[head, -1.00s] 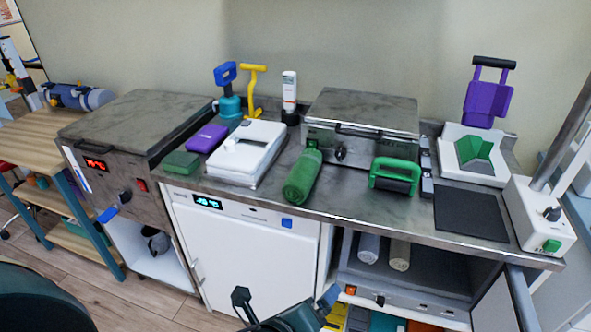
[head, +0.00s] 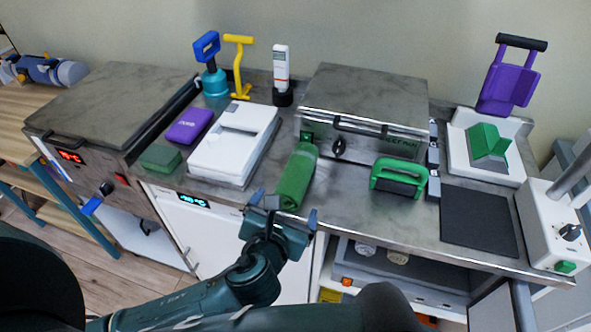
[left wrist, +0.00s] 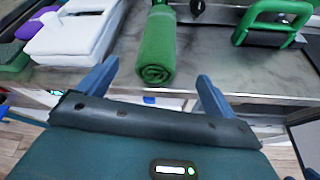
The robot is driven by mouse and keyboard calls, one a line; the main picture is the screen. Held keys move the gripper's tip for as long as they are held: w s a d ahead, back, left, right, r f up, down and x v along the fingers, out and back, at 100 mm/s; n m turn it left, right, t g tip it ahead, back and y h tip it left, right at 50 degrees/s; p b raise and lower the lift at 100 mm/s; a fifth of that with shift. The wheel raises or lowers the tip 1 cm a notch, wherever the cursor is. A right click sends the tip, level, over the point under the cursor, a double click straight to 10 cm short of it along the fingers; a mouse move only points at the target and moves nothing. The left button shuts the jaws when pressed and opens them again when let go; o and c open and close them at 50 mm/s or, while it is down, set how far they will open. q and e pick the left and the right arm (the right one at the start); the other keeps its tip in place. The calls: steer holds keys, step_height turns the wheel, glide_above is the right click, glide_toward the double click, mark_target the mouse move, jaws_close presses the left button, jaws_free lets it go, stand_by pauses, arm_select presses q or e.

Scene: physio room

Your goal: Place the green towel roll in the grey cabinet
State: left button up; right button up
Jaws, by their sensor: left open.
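The green towel roll (head: 297,176) lies on the steel counter, its near end close to the front edge. It also shows in the left wrist view (left wrist: 157,50), between and beyond the fingers. My left gripper (head: 283,208) is open and empty, just in front of the roll's near end and apart from it in the left wrist view (left wrist: 156,88). The grey cabinet (head: 430,274) is the open compartment under the counter at right. Two rolled towels (head: 397,256) lie inside it, and its door (head: 492,308) stands open at its right. My right gripper is not in view.
A white box (head: 232,145), a purple case (head: 188,126) and a green box (head: 160,158) lie left of the roll. A green-handled roller (head: 399,178) and a dark mat (head: 478,218) lie to its right. A steel unit (head: 365,108) stands behind.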

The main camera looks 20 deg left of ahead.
mark_target(290, 197)
arm_select(q)
steer(key=x, duration=0.3)
steer(key=shift+w, duration=0.15)
steer(key=shift+a+x, duration=0.15)
steer(key=shift+x, duration=1.2)
steer(key=shift+a+x, duration=0.1)
steer(key=shift+x, duration=1.25)
steer(key=shift+f, duration=0.15)
steer(key=shift+c, duration=0.4)
steer(key=c, duration=1.1)
